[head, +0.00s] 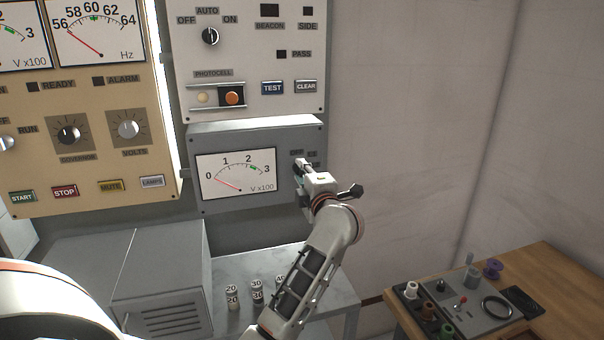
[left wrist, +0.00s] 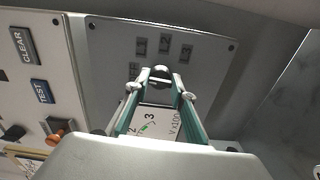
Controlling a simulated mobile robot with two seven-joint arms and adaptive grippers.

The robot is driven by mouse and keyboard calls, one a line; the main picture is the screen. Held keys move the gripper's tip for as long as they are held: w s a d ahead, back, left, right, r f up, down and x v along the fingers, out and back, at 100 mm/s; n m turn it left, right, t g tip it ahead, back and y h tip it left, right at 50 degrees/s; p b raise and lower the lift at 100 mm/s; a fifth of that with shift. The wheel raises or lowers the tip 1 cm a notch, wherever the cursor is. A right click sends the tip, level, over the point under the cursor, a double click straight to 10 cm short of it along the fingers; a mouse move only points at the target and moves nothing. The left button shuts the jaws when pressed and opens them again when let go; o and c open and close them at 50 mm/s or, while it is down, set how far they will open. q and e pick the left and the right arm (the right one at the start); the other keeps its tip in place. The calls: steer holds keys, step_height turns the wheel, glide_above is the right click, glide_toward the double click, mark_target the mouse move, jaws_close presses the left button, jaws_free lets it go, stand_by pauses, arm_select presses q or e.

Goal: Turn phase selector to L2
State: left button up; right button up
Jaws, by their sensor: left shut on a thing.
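The grey meter panel (head: 290,137) carries a dial reading "V x100" (head: 236,173) with its needle near 0. The phase selector is a small round knob at the panel's right side, mostly hidden by my gripper in the head view. In the left wrist view the knob (left wrist: 160,72) shows between the fingertips. The knob's pointing direction cannot be told. My right gripper is not in view.
A white panel (head: 250,50) with TEST and CLEAR buttons is above. A tan generator panel (head: 100,165) is at left. A grey bench (head: 225,265) with small numbered cylinders (head: 232,296) is below. A wooden table (head: 545,262) with tools stands lower right. Bare wall fills the right.

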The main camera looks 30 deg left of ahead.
arm_select(q)
steer(key=m, duration=0.8)
steer(key=shift+r, duration=0.1)
steer(key=m, duration=0.5)
steer(key=shift+m, duration=2)
steer(key=o, duration=1.1)
steer(key=v, duration=0.7)
